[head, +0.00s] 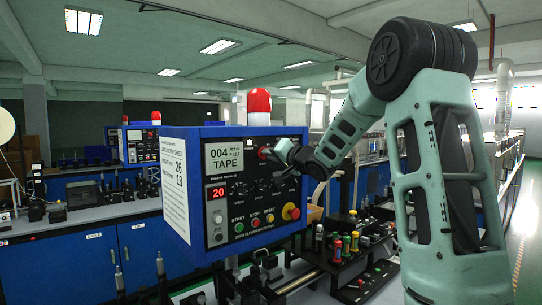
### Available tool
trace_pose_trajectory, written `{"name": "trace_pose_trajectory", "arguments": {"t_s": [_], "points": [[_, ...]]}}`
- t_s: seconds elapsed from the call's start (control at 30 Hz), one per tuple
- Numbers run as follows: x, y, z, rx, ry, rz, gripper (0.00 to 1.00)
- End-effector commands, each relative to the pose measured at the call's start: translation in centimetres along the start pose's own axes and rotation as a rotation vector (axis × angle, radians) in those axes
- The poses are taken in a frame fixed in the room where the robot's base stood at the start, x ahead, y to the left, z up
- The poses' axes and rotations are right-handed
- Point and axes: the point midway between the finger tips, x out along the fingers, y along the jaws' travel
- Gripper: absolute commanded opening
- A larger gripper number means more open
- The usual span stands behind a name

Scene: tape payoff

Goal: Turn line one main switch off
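A blue control box (249,144) labelled "004 TAPE" faces me in the middle of the head view. A round red part (264,153) shows at the upper right of its dark front panel, partly behind my gripper; I cannot tell for certain that it is the main switch. My gripper (281,152) is dark and small in the picture, right in front of this part of the panel. I cannot tell whether it touches the red part or how its fingers stand. The switch's position cannot be made out.
A red emergency button on yellow (291,212) and a row of small buttons (254,221) lie low on the panel. A red lamp (259,103) tops the box. A bench with several coloured-capped tools (337,250) stands below right. Blue cabinets (81,266) stand left.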

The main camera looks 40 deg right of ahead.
Motion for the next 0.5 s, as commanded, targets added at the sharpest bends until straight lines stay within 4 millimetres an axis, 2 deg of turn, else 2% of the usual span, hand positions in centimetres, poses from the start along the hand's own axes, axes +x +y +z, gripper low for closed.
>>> {"name": "trace_pose_trajectory", "arguments": {"t_s": [0.27,0.5], "points": [[-0.03,0.04,0.02,-0.012,0.000,0.001,0.00],[-0.01,0.10,0.16,-0.102,-0.001,0.000,0.00]]}}
